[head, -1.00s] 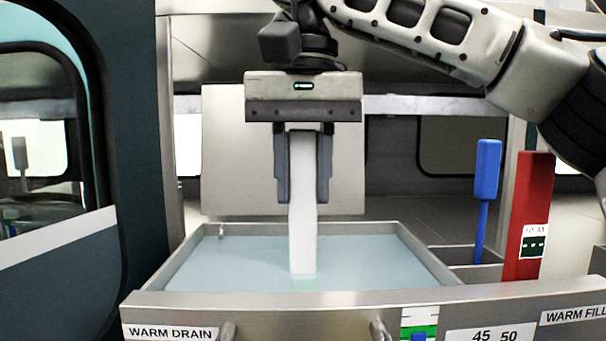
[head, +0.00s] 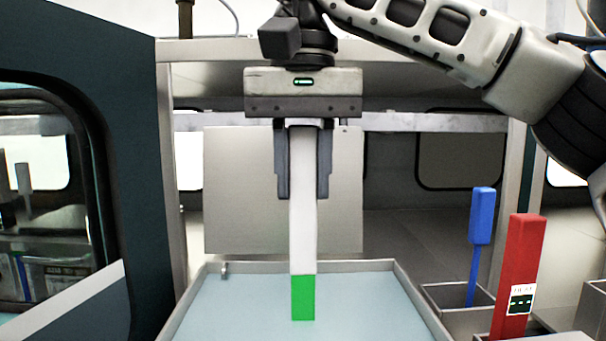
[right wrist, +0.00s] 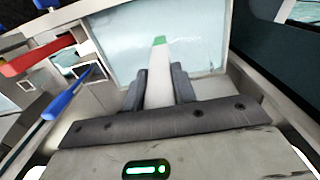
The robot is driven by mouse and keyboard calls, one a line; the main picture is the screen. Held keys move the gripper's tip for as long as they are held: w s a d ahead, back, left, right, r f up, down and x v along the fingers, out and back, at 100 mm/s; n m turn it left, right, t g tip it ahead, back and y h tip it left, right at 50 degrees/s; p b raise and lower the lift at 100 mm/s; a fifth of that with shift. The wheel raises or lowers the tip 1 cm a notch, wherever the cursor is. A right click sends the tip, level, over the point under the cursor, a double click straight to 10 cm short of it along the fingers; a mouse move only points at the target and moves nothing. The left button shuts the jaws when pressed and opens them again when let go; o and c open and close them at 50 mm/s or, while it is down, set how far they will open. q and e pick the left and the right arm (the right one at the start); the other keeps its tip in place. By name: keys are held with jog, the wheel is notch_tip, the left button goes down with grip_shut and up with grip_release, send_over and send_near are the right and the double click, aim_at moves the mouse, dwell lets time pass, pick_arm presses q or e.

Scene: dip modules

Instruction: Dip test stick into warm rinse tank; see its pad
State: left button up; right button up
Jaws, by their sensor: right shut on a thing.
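My right gripper (head: 303,185) is shut on the white test stick (head: 303,225) and holds it upright, tip down. The pad (head: 302,298) at the stick's lower end is green. The stick and its green tip also show in the right wrist view (right wrist: 160,85). In the head view the pad appears over the pale blue liquid of the warm rinse tank; I see no clear waterline around it and it looks clear of the surface. The tank's metal rim (head: 415,300) runs around the liquid. My left gripper is not in view.
A blue-handled tool (head: 482,215) stands in a metal holder (head: 445,288) right of the tank. A red block-like stick (head: 520,265) with a small labelled display stands beside it. A metal panel (head: 240,190) is behind the tank, and a dark-framed window (head: 40,200) is at left.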

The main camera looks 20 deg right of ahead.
jog(key=shift+r, duration=4.05)
jog(key=shift+f, duration=0.1)
